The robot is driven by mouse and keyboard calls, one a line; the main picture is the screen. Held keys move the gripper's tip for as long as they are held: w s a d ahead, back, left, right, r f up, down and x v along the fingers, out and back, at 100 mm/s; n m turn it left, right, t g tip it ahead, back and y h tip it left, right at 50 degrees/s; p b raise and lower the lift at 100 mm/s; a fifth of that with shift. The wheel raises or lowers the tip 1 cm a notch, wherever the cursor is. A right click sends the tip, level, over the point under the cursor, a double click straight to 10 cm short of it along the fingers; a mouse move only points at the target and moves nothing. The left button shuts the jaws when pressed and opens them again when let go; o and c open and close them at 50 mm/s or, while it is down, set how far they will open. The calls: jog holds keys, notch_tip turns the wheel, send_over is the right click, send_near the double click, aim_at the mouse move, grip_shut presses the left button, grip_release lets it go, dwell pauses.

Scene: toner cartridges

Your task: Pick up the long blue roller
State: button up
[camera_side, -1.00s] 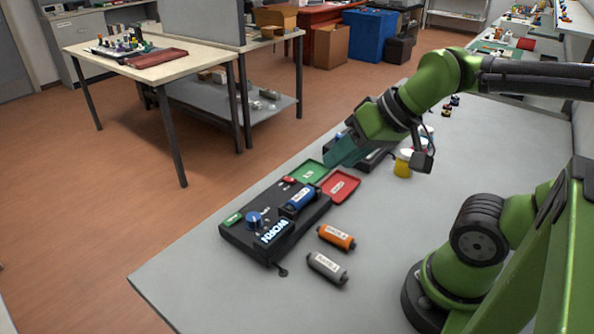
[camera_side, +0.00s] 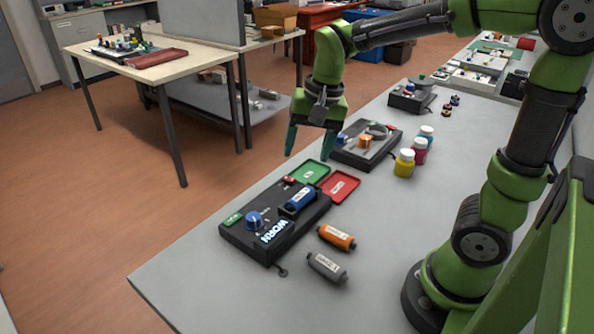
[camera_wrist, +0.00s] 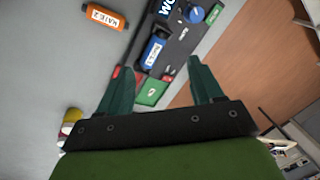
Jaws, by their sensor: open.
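The long blue roller (camera_side: 300,200) lies on the black device (camera_side: 262,247) on the grey table, beside a blue knob (camera_side: 253,218) and the white "WORN" lettering. In the wrist view the blue roller (camera_wrist: 152,52) shows ahead of the fingers, a little left of the middle between them. My gripper (camera_side: 310,150) is open and empty, with its teal fingers pointing down. It hangs above and beyond the device, apart from the roller. The wrist view shows the gap between the fingertips (camera_wrist: 160,65).
A green tray (camera_side: 312,171) and a red tray (camera_side: 339,187) lie behind the device. An orange cartridge (camera_side: 337,237) and a grey cartridge (camera_side: 327,267) lie in front right. Several bottles stand near the yellow one (camera_side: 404,163). A second black device (camera_side: 366,148) is behind.

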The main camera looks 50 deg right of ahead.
jog(key=w+d+m+g+h, duration=0.1)
jog(key=w+d+m+g, duration=0.1)
jog(key=w+d+m, duration=0.3)
jog(key=m, duration=0.3)
send_over(301, 194)
jog(key=f, duration=0.7)
jog(key=a+f, duration=0.1)
jog(key=f, duration=0.3)
jog(key=shift+s, duration=0.35)
jog(key=shift+w+d+f, duration=0.1)
jog(key=shift+d+f, duration=0.05)
jog(key=shift+f, duration=0.8)
jog(key=shift+w+d+f, duration=0.15)
jog(key=shift+f, duration=0.75)
jog(key=shift+w+d+f, duration=0.1)
jog(key=shift+d+f, duration=0.05)
jog(key=shift+f, duration=0.8)
grip_shut()
jog(key=shift+r, duration=0.1)
